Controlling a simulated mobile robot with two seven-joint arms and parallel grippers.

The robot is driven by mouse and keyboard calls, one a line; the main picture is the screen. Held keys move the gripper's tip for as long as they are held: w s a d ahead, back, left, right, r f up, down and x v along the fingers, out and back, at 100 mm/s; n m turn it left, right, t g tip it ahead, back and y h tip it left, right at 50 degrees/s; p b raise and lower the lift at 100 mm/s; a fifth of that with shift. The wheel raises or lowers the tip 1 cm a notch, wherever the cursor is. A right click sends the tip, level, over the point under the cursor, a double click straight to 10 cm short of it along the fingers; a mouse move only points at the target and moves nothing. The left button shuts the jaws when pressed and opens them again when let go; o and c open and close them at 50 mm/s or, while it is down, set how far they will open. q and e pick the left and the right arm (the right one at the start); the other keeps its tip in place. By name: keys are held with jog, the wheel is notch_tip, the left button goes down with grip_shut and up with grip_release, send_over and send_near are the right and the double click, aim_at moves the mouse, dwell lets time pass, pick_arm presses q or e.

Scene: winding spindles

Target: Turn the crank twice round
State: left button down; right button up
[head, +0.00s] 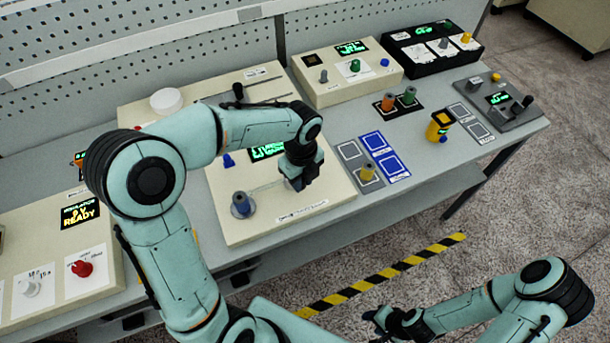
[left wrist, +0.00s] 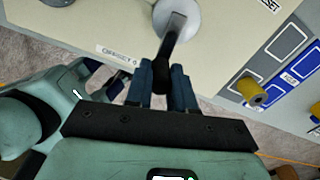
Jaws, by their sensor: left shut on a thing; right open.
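The crank shows in the left wrist view as a round grey hub (left wrist: 190,14) with a metal arm (left wrist: 173,45) ending in a dark knob (left wrist: 163,80). My left gripper (left wrist: 164,85) is shut on that knob, with one finger on each side of it. A green-lit display (head: 266,152) is partly covered by my left arm. My right gripper (head: 380,318) is open and empty, over the floor beyond the bench's front edge.
A yellow spool (head: 367,173) stands right of the box, by blue marked pads (head: 384,152). A yellow device (head: 438,126) and other panels stand further right. The floor in front is clear.

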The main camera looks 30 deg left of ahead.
pick_arm(q)
jog(key=shift+s+a+m, duration=0.1)
jog(key=shift+a+m, duration=0.05)
jog(key=shift+m, duration=0.25)
dwell(0.3)
jog(key=c, duration=1)
grip_release()
jog(key=shift+o, duration=0.2)
jog(key=shift+r, duration=0.1)
notch_tip(320, 180, up, 13)
jog(key=shift+r+p, duration=0.15)
jog(key=shift+p, duration=0.25)
